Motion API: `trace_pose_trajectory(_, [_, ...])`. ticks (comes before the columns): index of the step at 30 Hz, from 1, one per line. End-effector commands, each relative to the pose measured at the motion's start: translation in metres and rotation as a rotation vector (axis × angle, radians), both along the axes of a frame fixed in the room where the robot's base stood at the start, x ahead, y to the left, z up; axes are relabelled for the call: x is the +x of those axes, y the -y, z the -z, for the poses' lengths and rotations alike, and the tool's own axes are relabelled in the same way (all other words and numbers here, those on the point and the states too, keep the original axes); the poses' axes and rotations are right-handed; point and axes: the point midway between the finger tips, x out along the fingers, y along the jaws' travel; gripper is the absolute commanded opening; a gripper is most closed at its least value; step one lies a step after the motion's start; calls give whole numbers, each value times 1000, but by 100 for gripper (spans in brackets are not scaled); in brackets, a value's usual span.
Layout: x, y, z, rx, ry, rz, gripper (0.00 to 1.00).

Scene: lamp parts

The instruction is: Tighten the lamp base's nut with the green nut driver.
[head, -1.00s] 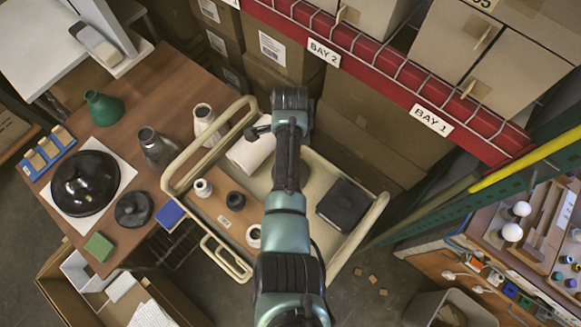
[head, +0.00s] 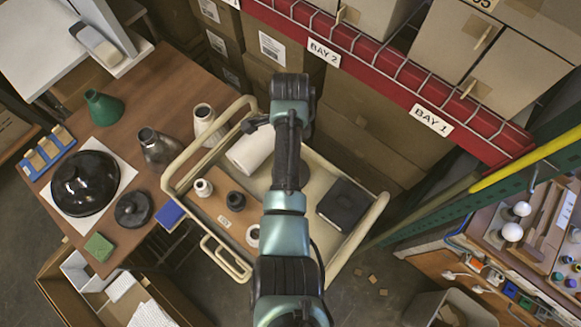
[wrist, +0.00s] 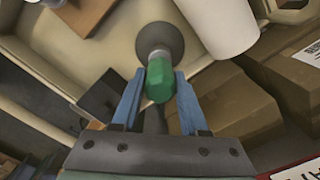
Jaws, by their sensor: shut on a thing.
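My gripper (wrist: 159,88) shows in the wrist view with its two blue fingers shut on the green handle of the nut driver (wrist: 159,80). A pale shaft runs from the handle toward a dark round piece (wrist: 161,40) over the cream cart; I cannot tell whether they touch. In the head view my arm hides the driver. A glossy black domed lamp base (head: 85,183) sits on a white sheet on the brown table at the left, far from my gripper. Its nut is too small to make out.
The cream cart (head: 352,243) carries a white roll (head: 249,151), small round parts and a black box (head: 346,204). On the table (head: 158,83) stand a green cone (head: 103,106), a metal shade (head: 157,147) and a dark disc (head: 133,209). Boxes and a red rack stand behind.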

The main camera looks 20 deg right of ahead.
Motion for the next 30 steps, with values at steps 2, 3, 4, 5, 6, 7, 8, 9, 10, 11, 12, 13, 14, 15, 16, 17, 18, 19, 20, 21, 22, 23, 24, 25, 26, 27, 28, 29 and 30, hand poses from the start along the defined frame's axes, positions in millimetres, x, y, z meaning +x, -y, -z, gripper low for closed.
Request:
trace_pose_trajectory(2, [0,0,0,0,0,0,0])
trace_pose_trajectory(3, [0,0,0,0,0,0,0])
trace_pose_trajectory(4, [0,0,0,0,0,0,0])
trace_pose_trajectory(5, [0,0,0,0,0,0,0])
trace_pose_trajectory(6, [0,0,0,0,0,0,0])
trace_pose_trajectory(7, [0,0,0,0,1,0,0])
trace_pose_trajectory(8, [0,0,-1,0,1,0,0])
trace_pose_trajectory(9, [0,0,-2,0,1,0,0])
trace_pose_trajectory(10, [0,0,-4,0,1,0,0])
trace_pose_trajectory(11, [1,0,-6,0,2,0,0])
trace_pose_trajectory(12, [1,0,-9,-1,4,0,0])
trace_pose_trajectory(13, [1,0,-12,-1,3,0,0])
trace_pose_trajectory(14, [1,0,-14,0,2,0,0])
trace_pose_trajectory(15, [1,0,-17,-1,3,0,0])
trace_pose_trajectory(16, [1,0,-20,-1,4,0,0])
trace_pose_trajectory(17, [1,0,-22,-1,3,0,0])
trace_pose_trajectory(18, [1,0,-25,-1,3,0,0])
trace_pose_trajectory(19, [1,0,-28,-1,3,0,0])
trace_pose_trajectory(20, [1,0,-30,-1,3,0,0])
trace_pose_trajectory(21, [1,0,-33,0,2,-1,0])
trace_pose_trajectory(22, [1,0,-35,0,2,-1,0])
trace_pose_trajectory(23, [1,0,-36,0,2,-1,0])
trace_pose_trajectory(24, [1,0,-38,0,2,-1,0])
trace_pose_trajectory(25, [0,0,-39,0,2,-1,0])
trace_pose_trajectory(26, [0,0,-40,0,1,-1,0])
trace_pose_trajectory(27, [0,0,-40,0,1,-1,0])
trace_pose_trajectory(28, [0,0,-40,0,1,-1,0])
trace_pose_trajectory(29, [0,0,-41,0,0,-1,0])
trace_pose_trajectory(30, [0,0,-41,0,0,-1,0])
